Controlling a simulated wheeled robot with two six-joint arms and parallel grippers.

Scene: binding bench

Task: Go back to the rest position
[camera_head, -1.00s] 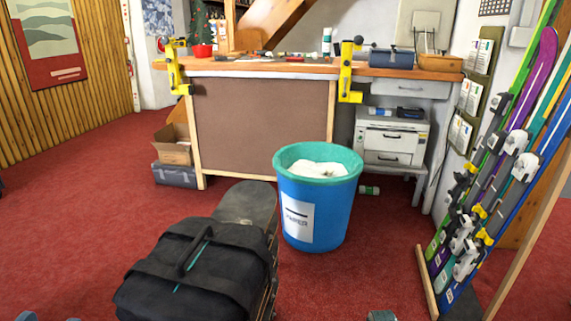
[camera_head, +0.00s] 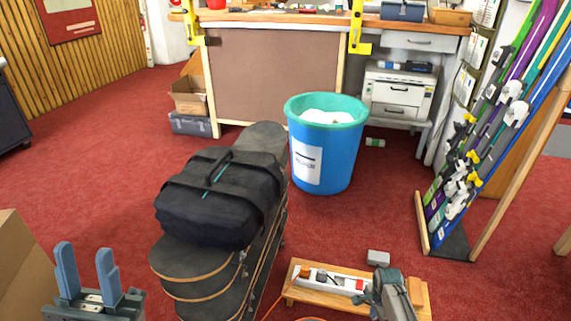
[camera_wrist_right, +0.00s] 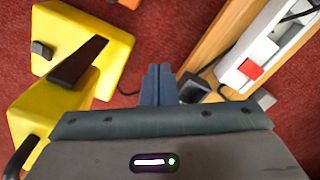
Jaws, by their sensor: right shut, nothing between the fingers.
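My left gripper (camera_head: 87,262) is at the lower left of the head view. Its two blue-grey fingers stand upright and apart, with nothing between them. My right gripper (camera_head: 384,284) is at the lower right of the head view, over a low wooden stand (camera_head: 300,292); its fingers are hard to make out there. In the right wrist view the right gripper's fingers (camera_wrist_right: 158,75) are pressed together and empty. Red floor lies beyond them, with a yellow object (camera_wrist_right: 100,50) to the left.
A black bag (camera_head: 217,200) lies on stacked boards (camera_head: 195,272) in the middle. A blue bin (camera_head: 324,160) stands behind it. Skis (camera_head: 490,130) lean in a rack at the right. A cardboard box (camera_head: 18,265) is at the left edge. Red floor is clear at the left.

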